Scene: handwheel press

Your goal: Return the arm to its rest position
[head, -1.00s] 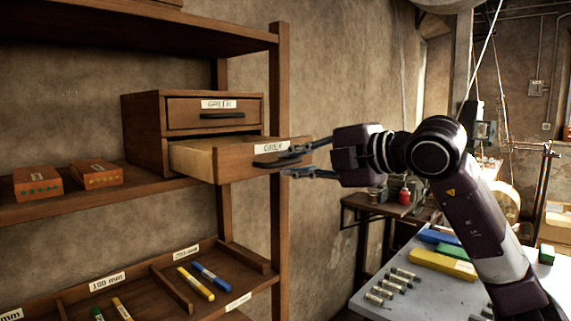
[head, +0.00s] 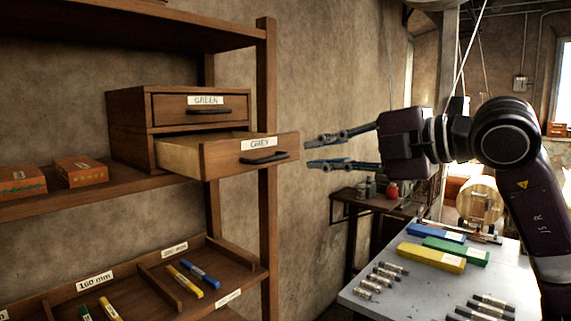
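My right gripper (head: 316,152) is open and empty, its two fingers apart and pointing left. It is to the right of the lower drawer (head: 225,158), labelled GREY, with a gap between the fingertips and the drawer's dark handle (head: 265,158). The GREY drawer stands pulled out of its small wooden cabinet (head: 128,128). The upper drawer (head: 178,109), labelled GREEN, is shut. My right arm (head: 545,215) comes in from the right edge. My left gripper does not show.
The cabinet stands on a wooden shelf (head: 95,193) beside two orange boxes (head: 80,170). A lower tray (head: 225,262) holds several coloured markers. At right, a grey table (head: 400,300) bears blue, green and yellow cases and several small metal cylinders. A shelf post (head: 267,230) stands below the drawer.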

